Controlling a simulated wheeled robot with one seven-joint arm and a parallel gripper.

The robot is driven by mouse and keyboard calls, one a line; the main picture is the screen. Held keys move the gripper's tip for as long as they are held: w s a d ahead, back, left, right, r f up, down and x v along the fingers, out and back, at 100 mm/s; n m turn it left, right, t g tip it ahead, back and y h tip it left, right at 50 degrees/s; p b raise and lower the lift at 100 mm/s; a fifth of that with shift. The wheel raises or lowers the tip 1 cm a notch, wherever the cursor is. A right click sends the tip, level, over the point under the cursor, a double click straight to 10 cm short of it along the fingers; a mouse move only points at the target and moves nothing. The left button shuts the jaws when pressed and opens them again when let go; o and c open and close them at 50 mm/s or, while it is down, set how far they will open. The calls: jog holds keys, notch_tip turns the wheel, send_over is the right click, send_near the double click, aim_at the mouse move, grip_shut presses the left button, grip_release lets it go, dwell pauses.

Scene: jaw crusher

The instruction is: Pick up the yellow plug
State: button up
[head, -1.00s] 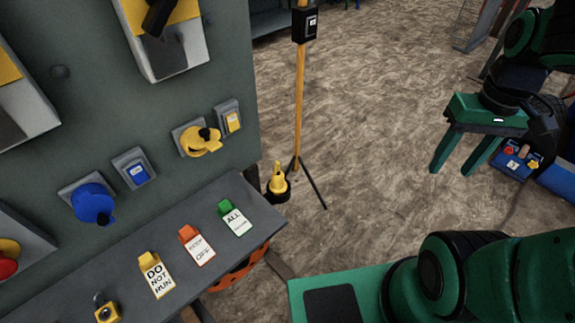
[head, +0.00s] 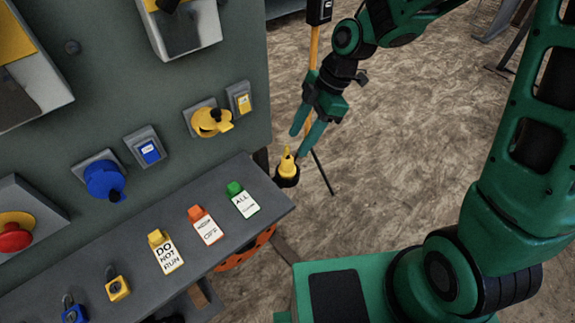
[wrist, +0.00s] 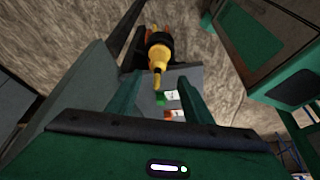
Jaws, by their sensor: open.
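The yellow plug (head: 288,163) has a black base and stands upright, just past the right end of the grey shelf in the head view. In the wrist view the plug (wrist: 158,58) shows at the top middle, beyond my fingertips. My gripper (head: 302,142) is open and empty. Its two green fingers point down, with their tips close above the plug in the head view. In the wrist view my gripper (wrist: 172,82) has its fingers apart, with the plug's narrow end near the gap between them. I cannot tell whether anything touches.
The grey shelf (head: 226,222) holds green, orange and yellow tags and padlocks. Behind it a grey panel (head: 130,80) carries blue and yellow knobs. A yellow pole (head: 313,48) on a tripod stands behind my gripper. Open floor (head: 420,130) lies to the right.

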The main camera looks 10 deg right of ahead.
aim_at(289, 156)
jog(key=shift+w+x, duration=0.15)
jog(key=shift+x, duration=2.2)
jog(key=shift+w+x, duration=0.15)
jog(key=shift+x, duration=2.15)
grip_shut()
